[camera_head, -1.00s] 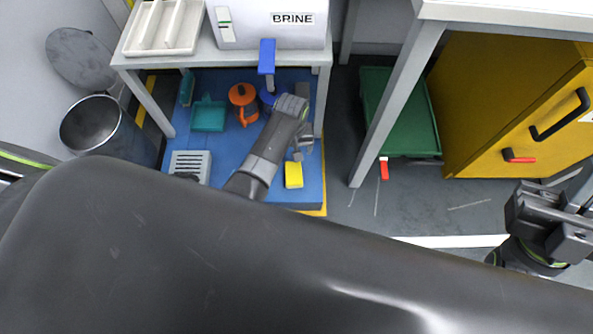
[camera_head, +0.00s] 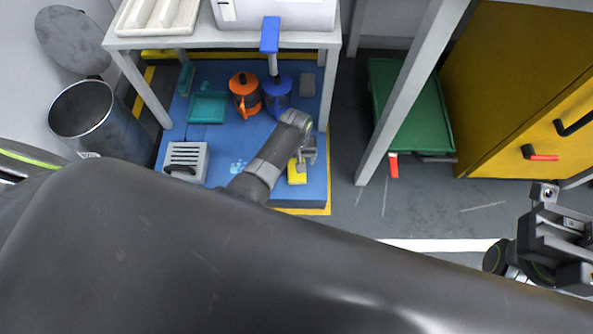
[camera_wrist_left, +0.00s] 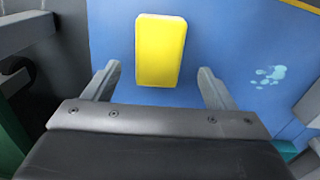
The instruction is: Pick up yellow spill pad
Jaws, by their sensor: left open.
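The yellow spill pad (camera_head: 297,176) lies on the blue mat (camera_head: 225,140) near its front right corner, partly covered by my left gripper in the head view. My left gripper (camera_head: 304,158) is above the pad. In the left wrist view the whole pad (camera_wrist_left: 160,50) shows as a yellow block with rounded corners, ahead of and between the two spread fingers of the left gripper (camera_wrist_left: 160,85). The fingers look open and empty, and no contact with the pad shows. My right gripper (camera_head: 560,235) is at the right edge of the head view, apart from the pad; its finger gap is unclear.
On the mat stand an orange jug (camera_head: 244,94), a blue jug (camera_head: 277,94), a teal dustpan (camera_head: 207,105) and a grey vented box (camera_head: 186,162). The table (camera_head: 320,40) legs rise around them. A metal bin (camera_head: 95,120) is left, a green tray (camera_head: 412,105) right.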

